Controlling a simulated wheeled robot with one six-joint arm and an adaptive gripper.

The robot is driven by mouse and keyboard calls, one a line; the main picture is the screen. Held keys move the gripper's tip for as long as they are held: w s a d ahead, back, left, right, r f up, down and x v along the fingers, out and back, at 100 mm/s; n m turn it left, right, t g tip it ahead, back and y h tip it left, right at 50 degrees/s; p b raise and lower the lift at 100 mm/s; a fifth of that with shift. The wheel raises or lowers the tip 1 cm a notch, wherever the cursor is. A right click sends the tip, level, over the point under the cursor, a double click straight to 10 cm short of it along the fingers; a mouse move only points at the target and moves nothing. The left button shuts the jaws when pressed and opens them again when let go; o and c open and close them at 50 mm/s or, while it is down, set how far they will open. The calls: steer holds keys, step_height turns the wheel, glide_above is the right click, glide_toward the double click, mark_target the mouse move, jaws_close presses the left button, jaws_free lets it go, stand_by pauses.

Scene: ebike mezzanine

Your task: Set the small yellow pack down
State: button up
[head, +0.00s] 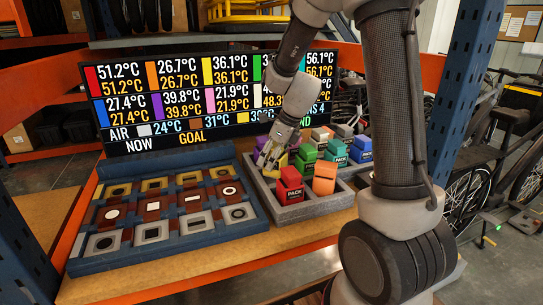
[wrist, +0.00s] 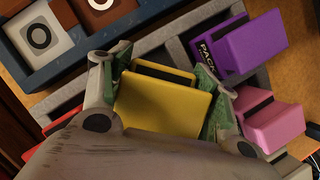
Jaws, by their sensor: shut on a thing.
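The small yellow pack (wrist: 160,105) is between the two fingers of my gripper (wrist: 160,85) in the wrist view, with a finger against each side. In the head view my gripper (head: 270,160) points down at the left back part of the grey tray (head: 312,208), and the yellow pack is mostly hidden by the fingers. I cannot tell whether the pack touches the tray floor. The blue board (head: 88,265) with yellow, brown and grey square places lies left of the tray; its corner (wrist: 75,62) shows in the wrist view.
Red (head: 290,186), orange (head: 324,178), green, teal and blue packs stand in the tray. A purple pack (wrist: 255,42) and a pink pack (wrist: 272,125) are right of the yellow pack in the wrist view. A display (head: 200,95) of temperatures stands behind. An orange shelf beam runs behind.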

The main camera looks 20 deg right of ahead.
steer(key=shift+f, duration=0.15)
steer(key=o, duration=1.4)
steer(key=shift+o, duration=0.2)
steer(key=shift+r, duration=0.4)
steer(key=v, duration=1.2)
steer(key=s+d+r+n+h, duration=0.1)
steer(key=s+n, duration=1.1)
steer(key=n, duration=0.1)
steer(key=s+d+r+n+h, duration=0.2)
steer(key=s+n, duration=1)
steer(key=n, duration=0.2)
steer(key=shift+d+r+t, duration=0.2)
steer(key=shift+r+t, duration=0.05)
steer(key=shift+t, duration=0.15)
